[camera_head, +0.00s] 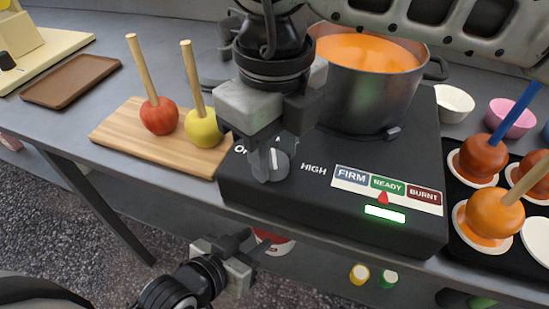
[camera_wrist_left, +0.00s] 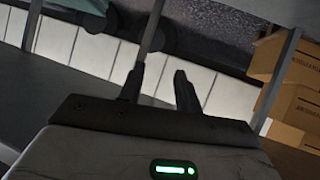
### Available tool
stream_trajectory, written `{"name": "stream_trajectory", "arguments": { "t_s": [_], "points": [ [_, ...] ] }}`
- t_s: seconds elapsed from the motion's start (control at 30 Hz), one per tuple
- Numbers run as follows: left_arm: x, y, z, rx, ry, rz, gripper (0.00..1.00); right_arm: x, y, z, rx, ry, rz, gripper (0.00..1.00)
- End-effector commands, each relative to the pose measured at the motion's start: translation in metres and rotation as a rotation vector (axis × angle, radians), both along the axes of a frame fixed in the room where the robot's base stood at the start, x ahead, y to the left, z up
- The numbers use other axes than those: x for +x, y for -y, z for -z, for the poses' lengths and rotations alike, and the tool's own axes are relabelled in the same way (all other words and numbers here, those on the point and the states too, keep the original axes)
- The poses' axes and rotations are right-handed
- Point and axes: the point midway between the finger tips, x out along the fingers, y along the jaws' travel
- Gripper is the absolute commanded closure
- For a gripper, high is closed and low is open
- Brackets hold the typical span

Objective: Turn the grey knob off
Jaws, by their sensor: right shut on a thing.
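The grey knob (camera_head: 269,164) is on the front of the black cooker (camera_head: 330,190), between the partly hidden "O…" marking and "HIGH". My right gripper (camera_head: 268,168) comes down from above and is shut on the knob, with its fingers around it. The gripper hides part of the knob and the marking. My left gripper (camera_head: 250,246) is low in front of the table, away from the knob. In the left wrist view its two fingers (camera_wrist_left: 160,85) stand apart with nothing between them.
A pot (camera_head: 365,95) of orange liquid stands on the cooker, behind the knob. A board (camera_head: 125,127) with two apples on sticks lies left. A black tray (camera_head: 470,215) with coated apples is right. The indicator strip (camera_head: 388,190) has its red pointer under "READY".

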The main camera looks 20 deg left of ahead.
Motion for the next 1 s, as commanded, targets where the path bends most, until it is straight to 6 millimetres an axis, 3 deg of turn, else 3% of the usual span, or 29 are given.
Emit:
{"name": "stream_trajectory", "arguments": {
  "t_s": [0.6, 1.0],
  "points": [
    [-0.004, 0.002, 0.016, 0.005, 0.027, 0.016, 0.66, 0.000, -0.001, 0.000, 0.005, 0.003, -0.560, 0.89],
    [-0.003, 0.005, 0.023, 0.004, 0.014, 0.027, 0.66, 0.000, -0.001, -0.001, 0.004, 0.003, -0.765, 0.89]
  ]
}}
